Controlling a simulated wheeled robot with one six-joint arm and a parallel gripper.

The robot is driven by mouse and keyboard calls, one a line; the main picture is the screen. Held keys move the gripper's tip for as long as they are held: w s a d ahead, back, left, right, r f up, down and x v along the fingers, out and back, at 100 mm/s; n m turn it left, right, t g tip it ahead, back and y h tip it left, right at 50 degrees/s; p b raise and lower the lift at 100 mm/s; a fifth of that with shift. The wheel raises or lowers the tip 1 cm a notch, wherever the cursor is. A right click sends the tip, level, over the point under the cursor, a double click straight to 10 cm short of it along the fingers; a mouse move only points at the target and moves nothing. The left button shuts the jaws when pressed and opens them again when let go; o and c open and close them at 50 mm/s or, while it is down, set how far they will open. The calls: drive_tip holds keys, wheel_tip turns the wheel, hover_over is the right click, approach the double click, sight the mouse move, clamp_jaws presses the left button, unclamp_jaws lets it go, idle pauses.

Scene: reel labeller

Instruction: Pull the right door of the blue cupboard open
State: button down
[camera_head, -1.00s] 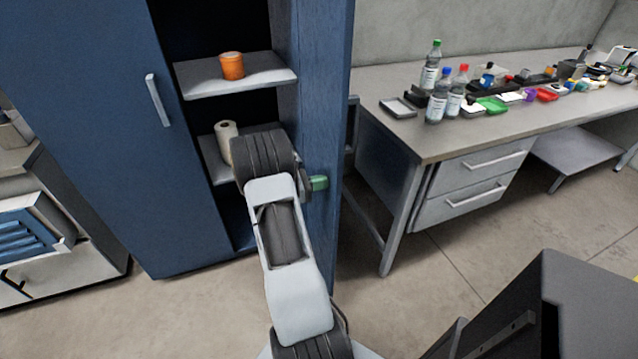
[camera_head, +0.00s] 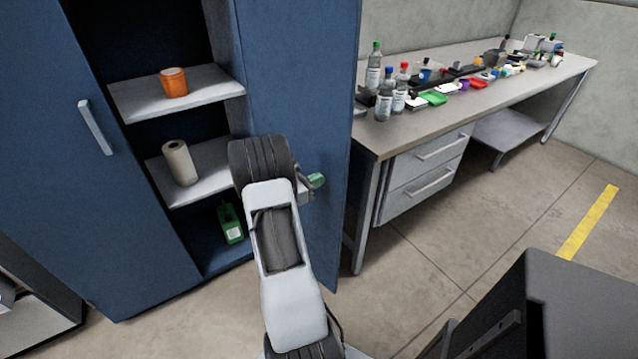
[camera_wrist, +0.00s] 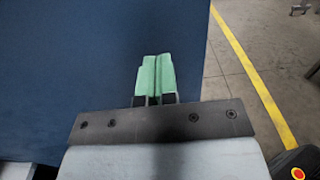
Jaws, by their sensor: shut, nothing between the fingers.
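The blue cupboard (camera_head: 140,225) stands at the left with its left door closed and a grey handle (camera_head: 96,127) on that door. Its right door (camera_head: 290,95) stands swung out from the cupboard, so the shelves show. My gripper (camera_head: 317,181) has green fingertips and is in front of the right door's inner face, partly hidden by my wrist. In the wrist view my gripper (camera_wrist: 156,78) is shut with its fingers together and nothing between them. The blue door panel (camera_wrist: 80,70) fills the left of that view. The right door's handle is not visible.
On the shelves are an orange tin (camera_head: 174,82), a paper roll (camera_head: 180,162) and a green bottle (camera_head: 231,223). A workbench (camera_head: 400,140) with bottles and trays stands at the right, near the door's edge. Floor with a yellow line (camera_head: 590,222) is free at the right.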

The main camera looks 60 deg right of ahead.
drive_tip(key=shift+a, duration=0.1)
drive_tip(key=w+a, duration=0.2)
drive_tip(key=a, duration=1.1)
drive_tip(key=shift+w+a, duration=0.3)
drive_tip(key=s+a+f+m+g+y, duration=0.1)
drive_tip(key=s+a+f+m+y, duration=0.2)
drive_tip(key=f+y, duration=0.1)
drive_tip(key=s+a+r+m+t+y+p, duration=0.1)
drive_tip(key=a+r+m+t+y+p, duration=0.25)
drive_tip(key=a+m+y, duration=0.5)
drive_tip(key=w+a+r+t+y+p, duration=0.2)
drive_tip(key=a+r+t+p, duration=0.4)
drive_tip(key=a+r, duration=1.4)
drive_tip(key=m+t+y, duration=0.1)
drive_tip(key=t, duration=0.2)
drive_tip(key=shift+w+y+p, duration=0.15)
drive_tip(key=shift+y+p, duration=0.2)
